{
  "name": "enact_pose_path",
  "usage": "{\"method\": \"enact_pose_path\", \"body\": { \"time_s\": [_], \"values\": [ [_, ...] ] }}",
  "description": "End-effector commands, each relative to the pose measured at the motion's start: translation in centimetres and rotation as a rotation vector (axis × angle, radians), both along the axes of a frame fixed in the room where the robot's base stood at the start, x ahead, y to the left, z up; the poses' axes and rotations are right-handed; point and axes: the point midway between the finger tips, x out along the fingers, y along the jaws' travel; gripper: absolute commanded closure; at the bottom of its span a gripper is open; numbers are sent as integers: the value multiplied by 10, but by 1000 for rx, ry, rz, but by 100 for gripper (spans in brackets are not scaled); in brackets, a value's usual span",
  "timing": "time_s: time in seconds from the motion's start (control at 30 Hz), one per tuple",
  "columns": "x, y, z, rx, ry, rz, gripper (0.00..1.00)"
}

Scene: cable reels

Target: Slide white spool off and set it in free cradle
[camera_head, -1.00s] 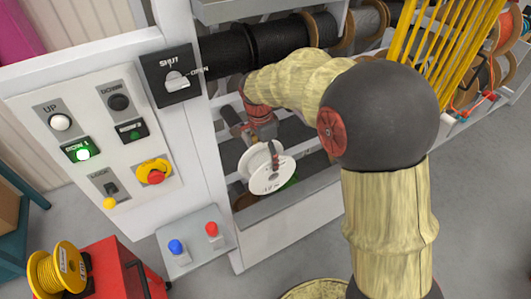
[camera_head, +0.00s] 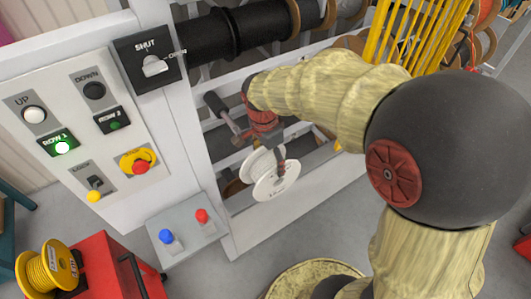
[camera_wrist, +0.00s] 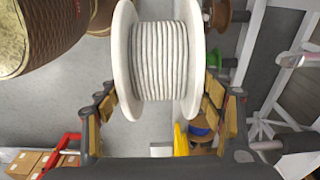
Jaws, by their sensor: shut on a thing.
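The white spool (camera_head: 276,187) hangs from my gripper (camera_head: 268,160) in front of the lower part of the rack in the head view. In the wrist view the white spool (camera_wrist: 158,62), wound with whitish cable, sits between the two fingers of my gripper (camera_wrist: 157,97), one at each flange. The gripper is shut on it. The spool appears clear of any rod. A dark bar with a bare end (camera_head: 215,103) shows at the rack's left, behind my gripper. I cannot tell which place is the free cradle.
A control panel (camera_head: 72,130) and a button box (camera_head: 187,228) stand left of the spool. The rack's lower rail (camera_head: 320,190) is close by. A green spool (camera_wrist: 213,58) shows behind, right, in the wrist view.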

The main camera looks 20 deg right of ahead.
Motion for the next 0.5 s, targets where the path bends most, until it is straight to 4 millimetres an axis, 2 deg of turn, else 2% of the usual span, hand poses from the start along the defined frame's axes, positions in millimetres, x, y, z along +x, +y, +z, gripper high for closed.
{"method": "enact_pose_path", "body": {
  "time_s": [0.5],
  "values": [
    [-47, -8, 1, 0, -3, -2, 78]
  ]
}}
